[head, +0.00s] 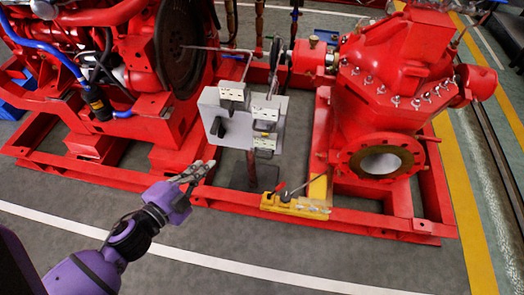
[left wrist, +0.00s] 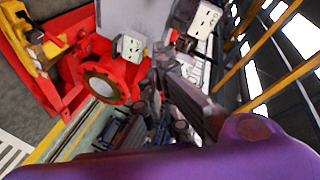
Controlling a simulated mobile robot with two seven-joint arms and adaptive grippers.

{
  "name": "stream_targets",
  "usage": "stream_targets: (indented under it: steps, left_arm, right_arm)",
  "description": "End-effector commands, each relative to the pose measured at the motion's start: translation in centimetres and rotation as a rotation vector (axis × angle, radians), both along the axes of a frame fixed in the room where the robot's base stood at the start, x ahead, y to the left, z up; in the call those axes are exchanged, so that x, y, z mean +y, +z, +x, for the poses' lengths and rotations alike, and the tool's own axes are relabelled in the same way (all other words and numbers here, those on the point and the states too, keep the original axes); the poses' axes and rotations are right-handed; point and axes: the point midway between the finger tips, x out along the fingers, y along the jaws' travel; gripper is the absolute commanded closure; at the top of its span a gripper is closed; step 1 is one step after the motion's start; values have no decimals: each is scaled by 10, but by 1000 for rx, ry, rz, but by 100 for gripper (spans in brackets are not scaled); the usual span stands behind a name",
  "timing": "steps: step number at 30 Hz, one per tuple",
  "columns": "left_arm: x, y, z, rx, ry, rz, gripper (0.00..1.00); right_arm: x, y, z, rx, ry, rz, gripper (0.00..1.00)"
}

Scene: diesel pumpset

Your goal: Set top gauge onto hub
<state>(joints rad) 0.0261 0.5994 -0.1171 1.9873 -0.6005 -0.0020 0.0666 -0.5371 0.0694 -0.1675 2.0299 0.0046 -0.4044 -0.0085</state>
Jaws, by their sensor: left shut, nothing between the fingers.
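A grey board (head: 210,103) on a stand carries several pale blocks with dark markings, one at its upper left (head: 231,92) and one at its lower right (head: 264,143). I cannot tell which is the top gauge. The dark disc-like hub (head: 275,55) sits behind the board, left of the pump. In the left wrist view a pale block (left wrist: 131,46) shows before the board. My left gripper (head: 207,168) is shut and empty, apart from the board, at its lower left. Its dark fingers (left wrist: 185,95) also show in the left wrist view. My right gripper is out of view.
The red engine with its large dark flywheel (head: 184,45) stands left. The red pump (head: 385,85) stands right. A yellow tool holder (head: 297,206) lies on the red base frame's front rail. The grey floor in front is clear.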

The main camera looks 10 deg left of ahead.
Motion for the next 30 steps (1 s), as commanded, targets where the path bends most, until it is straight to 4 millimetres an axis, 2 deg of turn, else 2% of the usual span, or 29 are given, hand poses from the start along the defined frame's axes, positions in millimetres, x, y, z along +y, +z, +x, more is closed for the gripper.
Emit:
stream_targets:
  steps: [1,3,6,10,15,23,30]
  left_arm:
    - [-12,4,15,-85,-109,85,100]
    - [-28,19,23,-178,-233,180,100]
    - [-46,29,18,-249,-370,281,100]
    - [-61,29,4,-278,-474,334,100]
    - [-68,27,-2,-280,-514,335,100]
    - [-68,27,-2,-277,-511,331,100]
    - [-83,25,14,-279,-511,330,100]
  right_arm:
    - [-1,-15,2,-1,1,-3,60]
    - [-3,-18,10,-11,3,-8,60]
    - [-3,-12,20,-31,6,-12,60]
    - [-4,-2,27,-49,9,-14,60]
    - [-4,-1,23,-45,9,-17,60]
    - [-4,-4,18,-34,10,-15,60]
    - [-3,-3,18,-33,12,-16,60]
